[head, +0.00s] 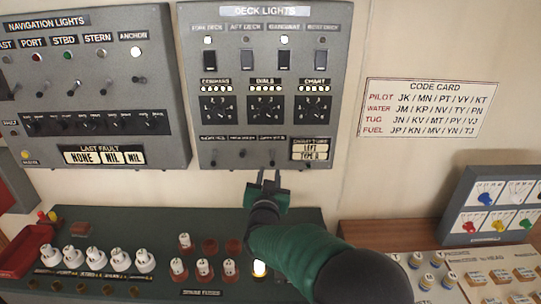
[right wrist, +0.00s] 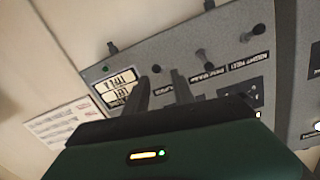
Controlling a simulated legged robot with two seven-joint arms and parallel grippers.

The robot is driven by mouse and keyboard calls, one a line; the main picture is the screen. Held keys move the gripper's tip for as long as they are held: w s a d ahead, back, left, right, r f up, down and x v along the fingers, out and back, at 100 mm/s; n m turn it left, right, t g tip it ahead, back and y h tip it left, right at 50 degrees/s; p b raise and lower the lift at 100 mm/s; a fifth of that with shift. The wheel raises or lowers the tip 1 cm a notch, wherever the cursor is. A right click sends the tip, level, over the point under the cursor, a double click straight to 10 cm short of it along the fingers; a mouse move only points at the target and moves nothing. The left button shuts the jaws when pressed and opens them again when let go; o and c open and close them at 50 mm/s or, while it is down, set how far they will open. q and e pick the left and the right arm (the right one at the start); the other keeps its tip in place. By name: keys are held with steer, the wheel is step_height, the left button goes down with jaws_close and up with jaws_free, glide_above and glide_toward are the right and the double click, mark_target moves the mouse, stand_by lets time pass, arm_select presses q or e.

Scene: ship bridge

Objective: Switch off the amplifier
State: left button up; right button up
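The deck lights panel (head: 265,85) is a grey box on the wall. Small levers, such as one lever (head: 243,153), stand along its lower edge under small labels. No label clearly reads amplifier; the lettering is too small to tell. My right gripper (head: 269,172) is just below the panel's lower edge, its two fingers pointing up, apart and empty. In the right wrist view the fingers (right wrist: 163,88) reach towards the panel (right wrist: 185,75), near a small label and a lever (right wrist: 203,57). I cannot tell whether they touch it. My left gripper is not in view.
The navigation lights panel (head: 95,85) hangs at left. A code card (head: 428,108) is on the wall at right. Below is a dark green console (head: 130,222) with white knobs and red sockets. At right are a wooden-edged desk and a grey box (head: 500,205) of coloured knobs.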

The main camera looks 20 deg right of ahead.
steer(key=v, duration=1)
steer(key=shift+s+d+r+p, duration=0.2)
steer(key=shift+s+d+p, duration=0.05)
steer(key=shift+s+p, duration=0.2)
steer(key=shift+w, duration=0.1)
